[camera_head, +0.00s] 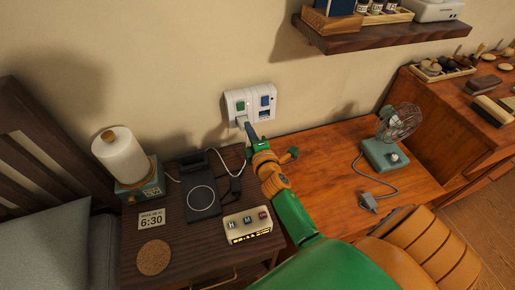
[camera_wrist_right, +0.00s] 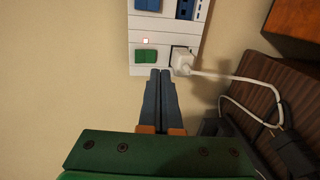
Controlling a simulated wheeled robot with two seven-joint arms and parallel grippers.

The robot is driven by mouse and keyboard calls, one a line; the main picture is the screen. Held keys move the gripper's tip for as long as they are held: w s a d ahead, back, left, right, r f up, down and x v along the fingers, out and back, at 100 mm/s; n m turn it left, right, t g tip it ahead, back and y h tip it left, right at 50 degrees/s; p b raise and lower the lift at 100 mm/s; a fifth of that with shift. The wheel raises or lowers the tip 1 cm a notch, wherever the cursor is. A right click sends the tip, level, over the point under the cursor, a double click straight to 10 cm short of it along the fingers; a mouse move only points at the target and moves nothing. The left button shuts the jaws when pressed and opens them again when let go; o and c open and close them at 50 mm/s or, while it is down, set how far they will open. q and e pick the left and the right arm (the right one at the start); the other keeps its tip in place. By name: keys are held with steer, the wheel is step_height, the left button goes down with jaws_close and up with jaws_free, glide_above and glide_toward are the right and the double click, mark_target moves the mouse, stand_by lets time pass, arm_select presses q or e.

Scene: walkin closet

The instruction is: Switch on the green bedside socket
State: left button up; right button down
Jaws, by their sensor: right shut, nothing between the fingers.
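A white socket panel (camera_head: 250,103) is on the wall above the dark nightstand. It has a green switch (camera_head: 240,106) on its left half and a blue switch (camera_head: 265,100) on its right half. In the right wrist view the green switch (camera_wrist_right: 146,56) lies just beyond my fingertips, with a small pale-red light (camera_wrist_right: 146,41) beside it. A white plug (camera_wrist_right: 182,62) sits in the socket next to it. My right gripper (camera_head: 247,125) is shut and empty, its tips (camera_wrist_right: 160,72) close to the panel's edge. I cannot tell whether they touch it. My left gripper is out of view.
The nightstand (camera_head: 180,237) holds a black charging stand (camera_head: 201,200), a clock card (camera_head: 151,219), a button box (camera_head: 248,225), a cork coaster (camera_head: 153,257) and a lamp (camera_head: 121,155). A small fan (camera_head: 386,150) stands on the right-hand desk. A shelf (camera_head: 385,33) hangs above.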

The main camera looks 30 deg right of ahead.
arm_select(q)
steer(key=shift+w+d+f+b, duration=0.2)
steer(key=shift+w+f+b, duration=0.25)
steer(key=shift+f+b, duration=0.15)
arm_select(e)
steer(key=s+a+f, duration=0.1)
steer(key=s, duration=0.6)
steer(key=shift+s+a+f, duration=0.2)
steer(key=shift+s+a, duration=0.15)
